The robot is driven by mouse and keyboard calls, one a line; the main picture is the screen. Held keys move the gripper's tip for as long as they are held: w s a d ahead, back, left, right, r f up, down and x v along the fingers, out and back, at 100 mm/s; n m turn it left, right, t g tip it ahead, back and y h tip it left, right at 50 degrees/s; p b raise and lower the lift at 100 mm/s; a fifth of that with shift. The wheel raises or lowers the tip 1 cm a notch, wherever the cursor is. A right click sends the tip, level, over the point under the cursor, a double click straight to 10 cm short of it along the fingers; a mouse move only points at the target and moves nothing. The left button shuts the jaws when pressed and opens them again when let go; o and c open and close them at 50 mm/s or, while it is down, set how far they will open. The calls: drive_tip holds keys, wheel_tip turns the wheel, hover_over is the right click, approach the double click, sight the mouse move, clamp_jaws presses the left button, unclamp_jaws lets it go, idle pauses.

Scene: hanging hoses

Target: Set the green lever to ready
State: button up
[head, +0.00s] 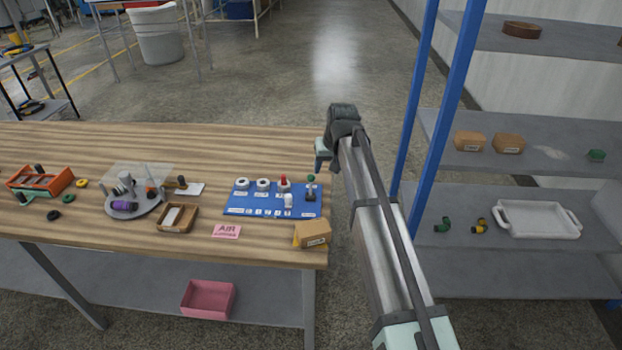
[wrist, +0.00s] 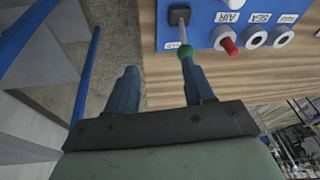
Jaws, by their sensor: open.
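The green lever (head: 311,179) stands at the right end of a blue panel (head: 301,207) on the wooden bench. In the wrist view, its green knob (wrist: 185,51) tops a thin metal rod that rises from a dark slotted base. My gripper (wrist: 158,72) is open, with nothing seen between its fingers. The knob appears close to the tip of the right finger in that view; whether they touch I cannot tell. In the head view, my gripper (head: 321,152) is beside the bench's right edge, near the lever. Lettering by the lever is not readable.
A red-tipped part (wrist: 229,46) and round white ports (wrist: 254,37) sit near the lever. A cardboard box (head: 313,234) stands at the bench's front right corner. A blue-posted shelf rack (head: 425,110) stands to the right, across a strip of floor.

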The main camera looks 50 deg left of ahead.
sight(311, 177)
drive_tip(key=w+a+r, duration=0.2)
drive_tip(key=a+r, duration=0.4)
drive_tip(key=r, duration=0.1)
drive_tip(key=s+f+g, duration=0.1)
drive_tip(key=f, duration=0.3)
drive_tip(key=s+f+h, duration=0.1)
drive_tip(key=f, duration=0.4)
drive_tip(key=s+f+g+h, duration=0.1)
drive_tip(key=s+f, duration=0.1)
drive_tip(key=f, duration=0.3)
drive_tip(key=shift+d+g, duration=0.3)
drive_tip(key=shift+c, duration=0.2)
clamp_jaws()
